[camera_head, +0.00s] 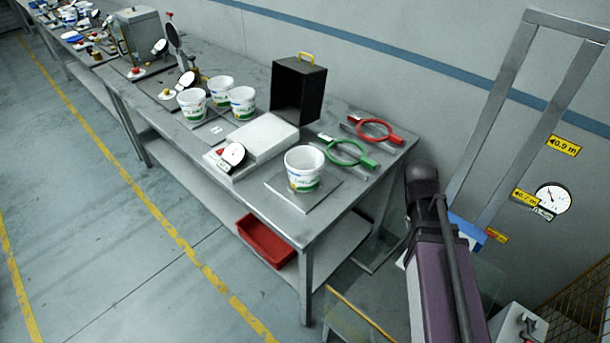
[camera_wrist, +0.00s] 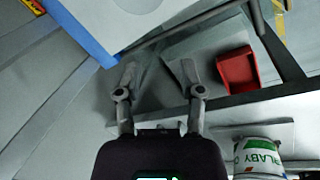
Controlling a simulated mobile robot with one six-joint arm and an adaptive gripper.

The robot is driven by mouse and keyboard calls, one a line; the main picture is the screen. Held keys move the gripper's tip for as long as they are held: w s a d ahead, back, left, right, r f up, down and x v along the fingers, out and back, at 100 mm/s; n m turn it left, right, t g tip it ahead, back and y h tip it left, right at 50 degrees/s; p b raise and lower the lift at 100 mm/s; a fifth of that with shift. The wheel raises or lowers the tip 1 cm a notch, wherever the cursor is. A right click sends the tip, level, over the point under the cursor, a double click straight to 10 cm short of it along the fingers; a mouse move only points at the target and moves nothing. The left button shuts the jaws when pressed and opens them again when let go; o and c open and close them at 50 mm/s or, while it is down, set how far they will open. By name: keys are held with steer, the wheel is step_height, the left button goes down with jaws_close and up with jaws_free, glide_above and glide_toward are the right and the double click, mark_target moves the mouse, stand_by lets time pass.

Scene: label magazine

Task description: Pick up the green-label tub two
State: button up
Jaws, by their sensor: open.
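White tubs with green label bands stand on the grey bench. One tub (camera_head: 303,168) stands alone on a flat plate near the bench's front end. A group of three, a left tub (camera_head: 192,106), a back tub (camera_head: 221,90) and a right tub (camera_head: 242,102), stands farther back. I cannot tell which is number two. In the wrist view one tub (camera_wrist: 262,155) shows at the lower right, cut by the frame, with green lettering. My gripper (camera_wrist: 159,73) is open and empty, left of that tub and apart from it. The head view does not show my gripper.
The bench (camera_head: 225,178) holds a white scale (camera_head: 262,137), a black box (camera_head: 298,88), a green ring tool (camera_head: 347,152) and a red ring tool (camera_head: 375,130). A red bin (camera_head: 265,240) sits on the lower shelf. The floor left of the bench is clear.

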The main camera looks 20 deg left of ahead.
steer(key=w+a+r+n+t+h+b, duration=0.1)
steer(key=w+a+n+t, duration=0.2)
steer(key=a+n, duration=0.6)
steer(key=w+a+r+n+t+h+b, duration=0.15)
steer(key=w+a+n, duration=0.3)
steer(key=a, duration=0.95)
steer(key=s+a+r+n+t+y, duration=0.1)
steer(key=a+n, duration=0.5)
steer(key=a, duration=0.6)
steer(key=s+a+r+n+t+y, duration=0.1)
steer(key=s+a+r+n+t, duration=0.1)
steer(key=s+a+n+t, duration=0.2)
steer(key=a+n+t, duration=0.1)
steer(key=a+n, duration=0.2)
steer(key=a, duration=0.5)
steer(key=shift+b, duration=0.35)
steer(key=shift+r+n+y, duration=0.1)
steer(key=shift+n+y, duration=0.15)
steer(key=b+x, duration=0.4)
steer(key=x, duration=0.4)
steer(key=shift+w+d, duration=0.15)
steer(key=shift+w, duration=0.1)
